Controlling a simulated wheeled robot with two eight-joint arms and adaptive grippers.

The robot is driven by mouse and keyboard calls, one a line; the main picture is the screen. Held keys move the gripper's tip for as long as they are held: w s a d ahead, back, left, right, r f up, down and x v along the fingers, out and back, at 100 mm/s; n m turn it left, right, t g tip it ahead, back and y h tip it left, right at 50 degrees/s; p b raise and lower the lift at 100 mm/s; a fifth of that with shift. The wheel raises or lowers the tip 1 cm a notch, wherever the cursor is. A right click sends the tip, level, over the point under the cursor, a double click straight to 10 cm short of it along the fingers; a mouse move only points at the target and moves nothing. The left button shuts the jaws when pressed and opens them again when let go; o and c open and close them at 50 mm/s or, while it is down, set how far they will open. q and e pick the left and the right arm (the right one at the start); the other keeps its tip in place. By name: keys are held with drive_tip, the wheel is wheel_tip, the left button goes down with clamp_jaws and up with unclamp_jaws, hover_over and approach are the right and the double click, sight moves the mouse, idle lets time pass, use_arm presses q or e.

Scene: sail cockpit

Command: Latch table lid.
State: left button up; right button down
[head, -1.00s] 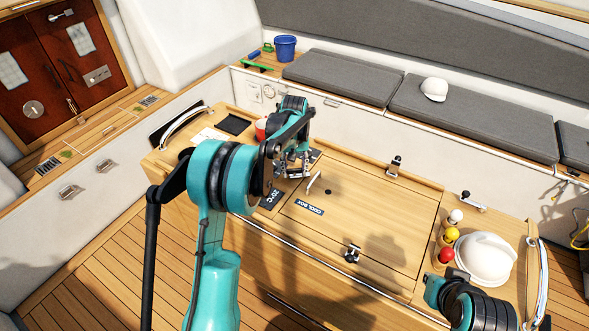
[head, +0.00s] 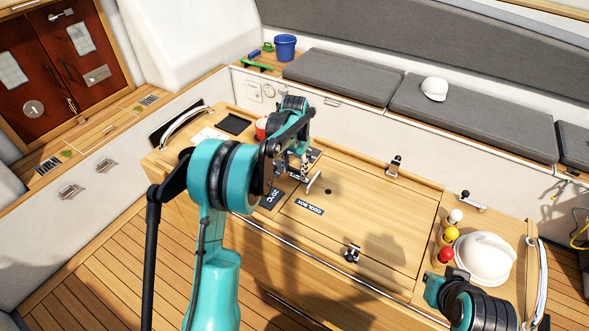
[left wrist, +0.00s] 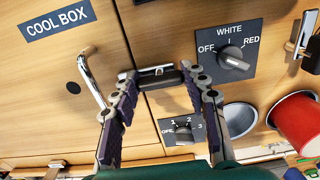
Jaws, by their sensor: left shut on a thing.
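The wooden table lid (head: 370,222) lies flat in the table top, with a COOL BOX label and a chrome handle (head: 314,182); the lid also shows in the left wrist view (left wrist: 40,60). My left gripper (head: 297,178) is over the lid's left edge. In the left wrist view my left gripper (left wrist: 157,73) has its fingers apart on either side of a dark latch with a chrome part (left wrist: 158,76), gripping it at the fingertips. Other latches show at the lid's back edge (head: 394,165) and front edge (head: 352,254). My right gripper is out of view.
Two dial panels, one marked WHITE and RED (left wrist: 208,40) and one numbered (left wrist: 185,131), lie close to my left gripper. A red cup (left wrist: 298,118) stands nearby. Coloured-topped pieces (head: 451,234) and a white helmet (head: 485,257) are at the table's right.

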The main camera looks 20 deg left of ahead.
sight(295, 169)
use_arm(q)
drive_tip(key=shift+s+f, duration=0.1)
idle(0.3)
drive_tip(key=o, duration=1.2)
wheel_tip(295, 169, up, 12)
